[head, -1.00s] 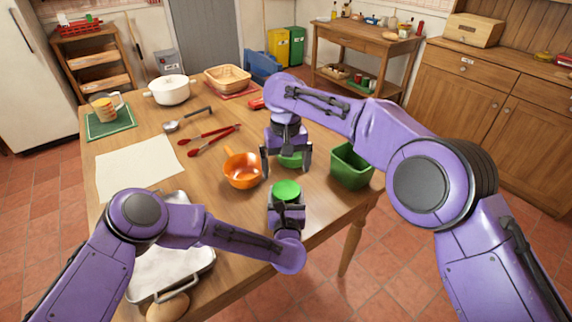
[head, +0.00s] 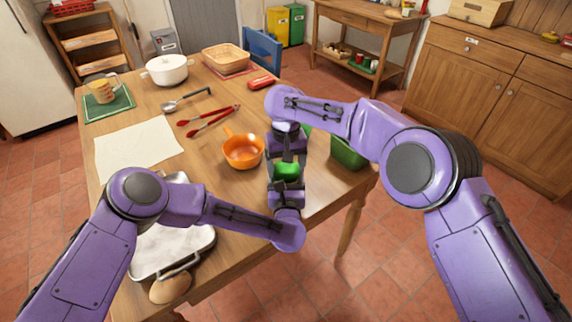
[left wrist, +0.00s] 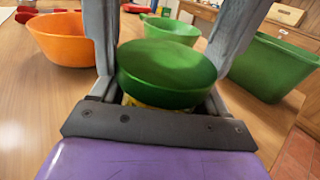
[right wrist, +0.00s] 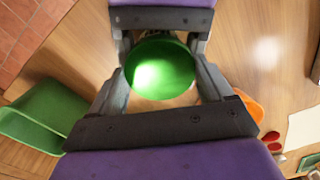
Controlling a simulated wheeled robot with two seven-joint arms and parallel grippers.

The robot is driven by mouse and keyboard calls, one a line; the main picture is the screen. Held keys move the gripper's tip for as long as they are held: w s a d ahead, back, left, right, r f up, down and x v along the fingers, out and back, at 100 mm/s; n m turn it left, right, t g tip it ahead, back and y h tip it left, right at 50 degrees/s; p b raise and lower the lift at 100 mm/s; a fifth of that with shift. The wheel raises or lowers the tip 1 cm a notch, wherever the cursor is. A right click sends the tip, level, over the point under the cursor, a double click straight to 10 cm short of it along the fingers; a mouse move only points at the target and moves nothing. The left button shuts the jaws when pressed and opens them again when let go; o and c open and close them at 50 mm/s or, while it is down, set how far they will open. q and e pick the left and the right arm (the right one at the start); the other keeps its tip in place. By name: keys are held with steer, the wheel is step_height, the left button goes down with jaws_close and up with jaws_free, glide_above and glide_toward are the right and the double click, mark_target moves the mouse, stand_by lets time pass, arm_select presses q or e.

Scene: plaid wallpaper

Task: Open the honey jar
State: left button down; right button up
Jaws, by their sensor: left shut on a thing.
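The honey jar shows mostly as its round green lid (head: 286,172), upright over the table's front part. The left wrist view shows the lid (left wrist: 165,72) with a sliver of yellow jar (left wrist: 150,103) below it. My left gripper (head: 287,190) is shut on the jar body, under the lid. My right gripper (head: 287,160) comes down from above, with one finger on each side of the lid; the right wrist view shows the lid (right wrist: 160,68) between its fingers. They are open around it, and I cannot tell if they touch. Most of the jar body is hidden.
An orange pan (head: 242,152) stands left of the jar. A green bin (head: 349,152) stands to the right, and a green bowl (left wrist: 172,28) lies beyond the jar. Red tongs (head: 210,120) and a metal tray (head: 170,250) are farther left.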

steer(key=n, duration=0.3)
steer(key=o, duration=1.1)
steer(key=shift+c, duration=0.2)
steer(key=shift+r, duration=2.25)
steer(key=shift+a+r, duration=0.1)
steer(key=shift+c, duration=0.8)
steer(key=r, duration=0.1)
steer(key=r+n, duration=0.1)
steer(key=r, duration=0.1)
steer(key=shift+a+r+n, duration=0.1)
steer(key=shift+a+n, duration=0.1)
steer(key=shift+n, duration=0.1)
steer(key=f, duration=0.7)
steer(key=shift+d+f, duration=0.35)
steer(key=shift+f, duration=0.05)
